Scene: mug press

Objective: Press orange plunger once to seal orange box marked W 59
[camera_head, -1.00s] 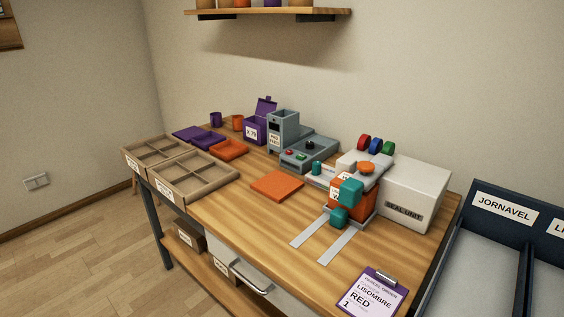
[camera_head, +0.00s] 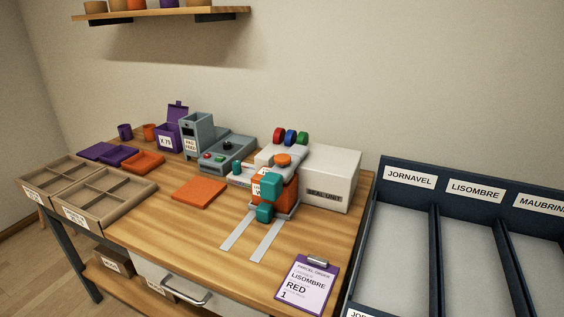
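The orange plunger (camera_head: 283,159) is a round orange cap on top of the grey seal unit (camera_head: 332,178). It stands raised above the orange box (camera_head: 288,192). The orange box sits in the unit's cradle at the end of two pale rails. Its white label (camera_head: 257,189) is mostly hidden behind teal blocks (camera_head: 271,186), so I cannot read the full mark. Neither of my grippers is in view.
A clipboard (camera_head: 307,284) reading LISOMBRE RED 1 lies at the front. Dark labelled bins (camera_head: 411,177) stand right of the table. A shelf hangs above.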

